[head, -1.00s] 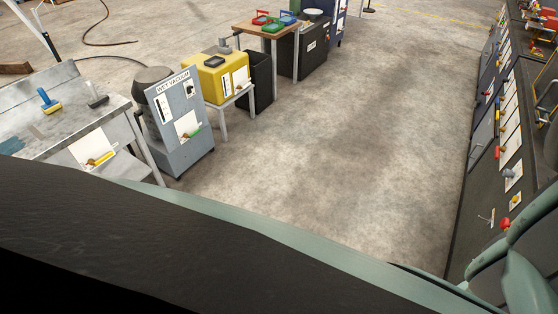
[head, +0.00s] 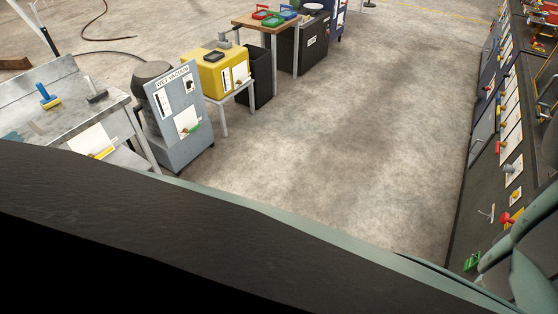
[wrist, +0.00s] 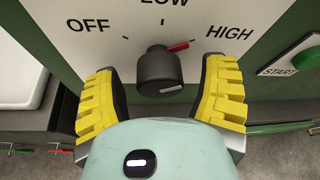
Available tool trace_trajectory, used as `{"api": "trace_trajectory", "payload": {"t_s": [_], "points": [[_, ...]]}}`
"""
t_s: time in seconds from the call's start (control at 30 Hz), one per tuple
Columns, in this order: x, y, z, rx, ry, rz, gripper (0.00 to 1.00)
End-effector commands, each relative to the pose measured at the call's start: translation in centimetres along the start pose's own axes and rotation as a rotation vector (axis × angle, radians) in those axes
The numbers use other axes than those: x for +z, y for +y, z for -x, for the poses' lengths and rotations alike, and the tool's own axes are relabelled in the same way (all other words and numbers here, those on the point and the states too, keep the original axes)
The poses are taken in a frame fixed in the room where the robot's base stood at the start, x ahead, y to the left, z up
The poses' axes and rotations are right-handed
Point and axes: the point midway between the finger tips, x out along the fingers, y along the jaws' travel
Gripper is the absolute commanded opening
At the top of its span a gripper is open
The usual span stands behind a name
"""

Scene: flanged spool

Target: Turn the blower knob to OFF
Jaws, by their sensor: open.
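The blower knob (wrist: 159,73) is a dark round knob on a pale panel in the wrist view. Its red pointer (wrist: 178,46) points up and right, toward the word HIGH. OFF is printed at upper left and LOW at the top, partly cut off. My gripper (wrist: 159,95) is open, with one yellow finger on each side of the knob. A gap shows between the knob and each finger. The knob is not identifiable in the head view, and my gripper does not show there.
A green START button (wrist: 306,59) is at the right in the wrist view. In the head view, the wet vacuum (head: 185,150), a yellow machine (head: 222,75) and a metal table (head: 45,120) stand at left. A dark control panel (head: 470,215) lines the right. The floor between is clear.

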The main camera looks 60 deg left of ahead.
Motion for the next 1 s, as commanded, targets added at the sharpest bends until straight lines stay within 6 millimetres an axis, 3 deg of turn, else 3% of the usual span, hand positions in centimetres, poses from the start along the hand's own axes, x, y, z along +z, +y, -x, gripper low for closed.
{"api": "trace_trajectory", "payload": {"t_s": [0.07, 0.7, 1.0], "points": [[0.01, 0.12, 0.06, 0.003, -0.001, 0.002, 0.71], [-0.01, 0.05, 0.02, 0.001, 0.0, 0.001, 0.05], [-0.21, -0.03, -0.12, -0.011, 0.002, 0.019, 0.04]]}}
